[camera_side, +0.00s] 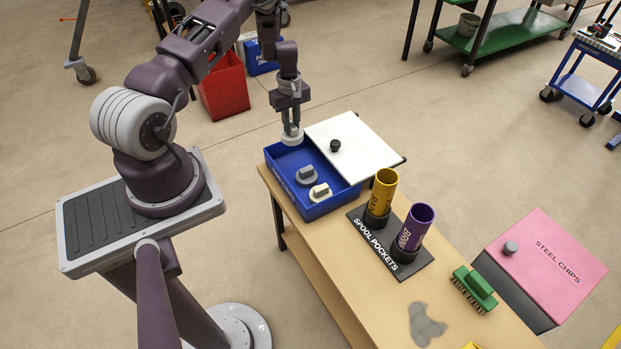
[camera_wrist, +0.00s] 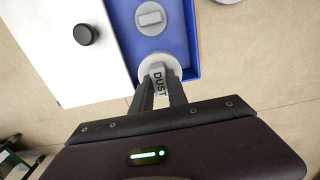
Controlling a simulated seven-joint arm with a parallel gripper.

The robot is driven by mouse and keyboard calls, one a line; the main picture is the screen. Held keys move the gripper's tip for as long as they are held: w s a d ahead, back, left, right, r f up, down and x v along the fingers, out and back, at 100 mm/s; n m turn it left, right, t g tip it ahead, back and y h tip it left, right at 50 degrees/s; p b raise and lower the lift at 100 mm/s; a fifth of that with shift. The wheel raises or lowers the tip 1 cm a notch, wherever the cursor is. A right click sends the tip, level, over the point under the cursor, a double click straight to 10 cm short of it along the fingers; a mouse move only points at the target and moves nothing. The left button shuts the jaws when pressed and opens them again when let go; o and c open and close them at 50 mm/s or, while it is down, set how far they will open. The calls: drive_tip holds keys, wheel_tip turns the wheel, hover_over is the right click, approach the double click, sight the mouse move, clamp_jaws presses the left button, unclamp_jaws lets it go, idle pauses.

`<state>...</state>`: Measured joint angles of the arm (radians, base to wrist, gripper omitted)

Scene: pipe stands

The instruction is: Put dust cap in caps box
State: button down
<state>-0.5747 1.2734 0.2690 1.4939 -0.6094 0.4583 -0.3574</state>
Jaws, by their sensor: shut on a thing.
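The dust cap (camera_side: 291,139) is a pale round disc with a raised grip. My gripper (camera_side: 291,128) is shut on that grip, and "DUST" is readable on it in the wrist view (camera_wrist: 158,80). The cap is at the far end of the open blue box (camera_side: 333,204), over its inside in the wrist view; I cannot tell whether it touches the box. Inside the box lie a grey cap (camera_side: 307,174) and a cream cap (camera_side: 320,192), near the other end.
A white lid (camera_side: 365,150) with a black knob lies beside the box, on its right. A black spool stand (camera_side: 410,265) holds a yellow tube (camera_side: 384,190) and a purple tube (camera_side: 416,225). A green brush (camera_side: 475,287) and a pink-lidded steel chips bin (camera_side: 548,262) are farther right.

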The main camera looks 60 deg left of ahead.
wheel_tip(320, 180, down, 12)
drive_tip(key=shift+r, duration=0.25)
drive_tip(key=shift+f, duration=0.1)
drive_tip(key=c, duration=1.3)
unclamp_jaws()
